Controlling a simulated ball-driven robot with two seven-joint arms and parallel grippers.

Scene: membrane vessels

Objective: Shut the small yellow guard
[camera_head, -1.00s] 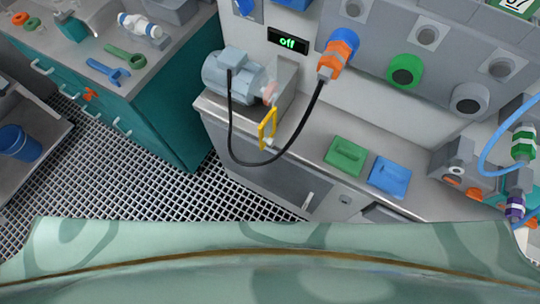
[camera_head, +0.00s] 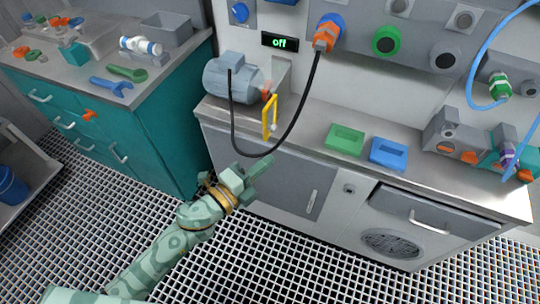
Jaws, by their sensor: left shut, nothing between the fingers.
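The small yellow guard (camera_head: 270,117) is a thin upright frame at the front edge of the grey bench, beside the grey-blue motor (camera_head: 232,78). It stands out from the motor's end, and an orange-red part (camera_head: 267,91) shows uncovered behind it. A black cable hangs in a loop in front of the motor and close to the guard. My left gripper (camera_head: 263,165) is shut and empty. It is below the guard in the picture, in front of the bench's cabinet, and appears apart from the guard. My right gripper is not in view.
A green block (camera_head: 345,140) and a blue block (camera_head: 389,153) lie on the bench right of the guard. A display (camera_head: 280,41) above reads "off". A teal cabinet (camera_head: 165,120) stands at left. The grid floor in front is clear.

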